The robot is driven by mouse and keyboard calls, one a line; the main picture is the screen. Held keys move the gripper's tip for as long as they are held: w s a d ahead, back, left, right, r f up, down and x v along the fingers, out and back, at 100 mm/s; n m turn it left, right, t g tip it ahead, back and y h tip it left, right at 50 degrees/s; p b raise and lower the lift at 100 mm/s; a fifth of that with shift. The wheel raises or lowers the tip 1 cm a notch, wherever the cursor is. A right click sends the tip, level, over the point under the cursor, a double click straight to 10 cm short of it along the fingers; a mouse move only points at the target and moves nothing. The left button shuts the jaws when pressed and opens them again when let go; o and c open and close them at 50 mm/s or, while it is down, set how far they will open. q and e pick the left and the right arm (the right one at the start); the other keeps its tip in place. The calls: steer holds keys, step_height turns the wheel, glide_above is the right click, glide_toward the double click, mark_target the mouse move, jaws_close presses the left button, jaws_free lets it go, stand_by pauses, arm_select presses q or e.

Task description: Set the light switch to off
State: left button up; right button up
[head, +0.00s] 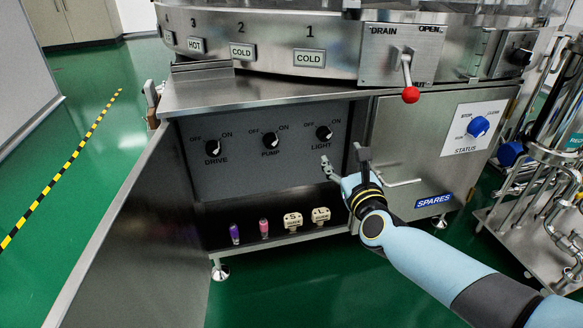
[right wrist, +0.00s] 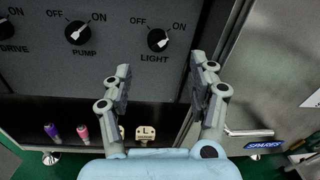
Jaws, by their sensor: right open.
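The light switch is a round black knob (head: 323,132) with a pale pointer, at the right of the grey panel, between OFF on its left and ON on its right. It also shows in the right wrist view (right wrist: 158,39), where its pointer looks slanted toward the ON side; the exact setting is hard to tell. My right gripper (head: 343,162) is open and empty, just below the knob and in front of the panel. In the right wrist view its two fingers (right wrist: 160,66) stand apart with the knob seen beyond and above the gap. My left gripper is not in view.
The pump knob (head: 269,139) and drive knob (head: 213,146) sit to the left on the panel (head: 240,175). An open cabinet door (head: 125,235) stands at the left. A closed SPARES door (head: 420,130) with a handle is at the right. Small items stand on the shelf below.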

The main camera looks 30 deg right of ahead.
mark_target(326, 139)
steer(key=b+x, duration=0.1)
steer(key=x, duration=0.2)
steer(key=f+b+x, duration=0.1)
steer(key=x, duration=0.3)
steer(key=f+b+x, duration=0.1)
steer(key=x, duration=0.2)
steer(key=shift+w, duration=0.3)
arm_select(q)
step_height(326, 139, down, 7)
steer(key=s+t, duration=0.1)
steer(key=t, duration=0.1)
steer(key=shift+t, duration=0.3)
arm_select(e)
steer(key=shift+w+d+r, duration=0.2)
steer(key=shift+w, duration=0.5)
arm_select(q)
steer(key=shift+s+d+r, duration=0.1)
arm_select(e)
steer(key=shift+c, duration=0.4)
steer(key=c, duration=1)
steer(key=shift+c, duration=0.2)
